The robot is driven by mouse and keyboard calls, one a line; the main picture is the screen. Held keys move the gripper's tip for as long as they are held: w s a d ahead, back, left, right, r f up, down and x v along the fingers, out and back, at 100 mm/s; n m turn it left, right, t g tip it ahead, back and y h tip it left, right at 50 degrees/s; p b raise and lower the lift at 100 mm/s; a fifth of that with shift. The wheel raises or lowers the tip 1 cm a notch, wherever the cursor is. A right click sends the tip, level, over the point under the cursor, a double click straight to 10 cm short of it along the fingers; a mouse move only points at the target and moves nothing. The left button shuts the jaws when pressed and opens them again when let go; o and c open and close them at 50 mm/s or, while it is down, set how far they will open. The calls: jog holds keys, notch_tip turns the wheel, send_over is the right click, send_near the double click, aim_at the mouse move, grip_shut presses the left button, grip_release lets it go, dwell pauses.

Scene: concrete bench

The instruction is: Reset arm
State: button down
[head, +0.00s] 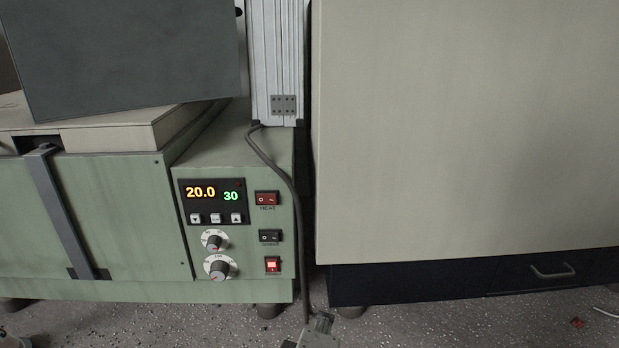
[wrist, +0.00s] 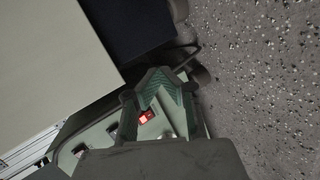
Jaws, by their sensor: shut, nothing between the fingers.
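My gripper (wrist: 160,78) shows in the wrist view, its fingers drawn together with nothing between them. Its dark body fills the bottom middle of that view. Behind the fingers is the control panel of a green bench unit, with a lit red switch (wrist: 146,118) showing between the finger links. The fingers appear apart from the panel, but the gap is hard to judge.
The green unit (head: 90,215) with its lit display (head: 212,195) stands left; its grey lid (head: 125,55) is raised. A large beige cabinet (head: 465,130) with a dark base (head: 420,285) stands right. A cable (head: 285,175) hangs between them. Speckled floor (wrist: 265,90) is open at right.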

jog(key=d+r+m+g+y+p, duration=0.1)
jog(key=d+r+m+g+p, duration=0.1)
jog(key=d+r+m+p, duration=0.2)
jog(key=s+d+r+m+g+y+p, duration=0.1)
jog(key=d+r+m+g+p, duration=0.2)
jog(key=d+r+m, duration=0.4)
jog(key=shift+d+r+m+p, duration=0.2)
jog(key=shift+d+m+p, duration=0.4)
jog(key=shift+d+m, duration=1.9)
jog(key=shift+s+d+n, duration=0.1)
jog(key=shift+d+n, duration=0.9)
